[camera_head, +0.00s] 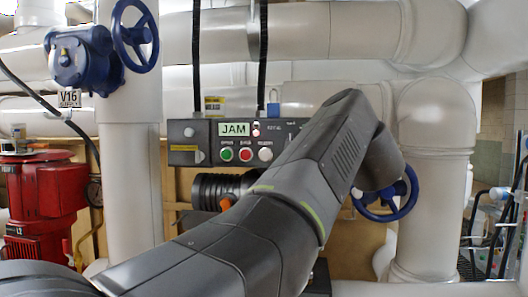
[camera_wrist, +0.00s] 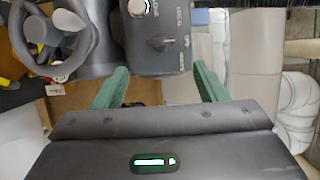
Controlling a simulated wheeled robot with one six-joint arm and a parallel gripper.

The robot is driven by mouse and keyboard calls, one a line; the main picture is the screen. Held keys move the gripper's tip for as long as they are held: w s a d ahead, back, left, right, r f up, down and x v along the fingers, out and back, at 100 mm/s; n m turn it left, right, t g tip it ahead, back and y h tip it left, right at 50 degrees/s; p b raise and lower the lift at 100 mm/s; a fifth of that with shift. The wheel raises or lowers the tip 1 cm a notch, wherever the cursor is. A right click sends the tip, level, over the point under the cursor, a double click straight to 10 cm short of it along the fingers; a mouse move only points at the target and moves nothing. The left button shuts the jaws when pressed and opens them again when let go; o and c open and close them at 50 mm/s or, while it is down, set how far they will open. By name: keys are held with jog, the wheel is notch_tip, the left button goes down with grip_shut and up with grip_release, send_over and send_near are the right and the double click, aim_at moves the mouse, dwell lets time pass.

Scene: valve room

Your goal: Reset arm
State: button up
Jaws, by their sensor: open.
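My arm (camera_head: 330,150) reaches up from the bottom of the head view, bends at a high elbow right of centre, and folds down behind itself. My gripper is hidden there by the arm. In the wrist view my gripper (camera_wrist: 161,69) shows two green fingers spread apart with nothing between them. A dark control box (camera_wrist: 160,38) lies just beyond the fingertips, with a knob on its face. I cannot tell how wide the gap to it is. In the head view the control box (camera_head: 186,144) shows a "JAM" display and green, red and white buttons, partly covered by my arm.
A blue handwheel (camera_head: 406,206) sits behind my elbow at the right. Another blue valve (camera_head: 84,58), tagged V16, is at the upper left. A red pump (camera_head: 45,200) stands at the left. Thick white pipes (camera_head: 436,130) surround the arm. A grey handwheel (camera_wrist: 50,45) is left in the wrist view.

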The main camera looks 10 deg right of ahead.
jog(key=shift+s, duration=0.7)
jog(key=w+p, duration=0.1)
jog(key=w, duration=0.3)
jog(key=w+a+p, duration=0.1)
jog(key=w, duration=0.4)
jog(key=w+p, duration=0.2)
jog(key=w, duration=0.3)
jog(key=shift+a, duration=0.25)
jog(key=shift+s, duration=0.2)
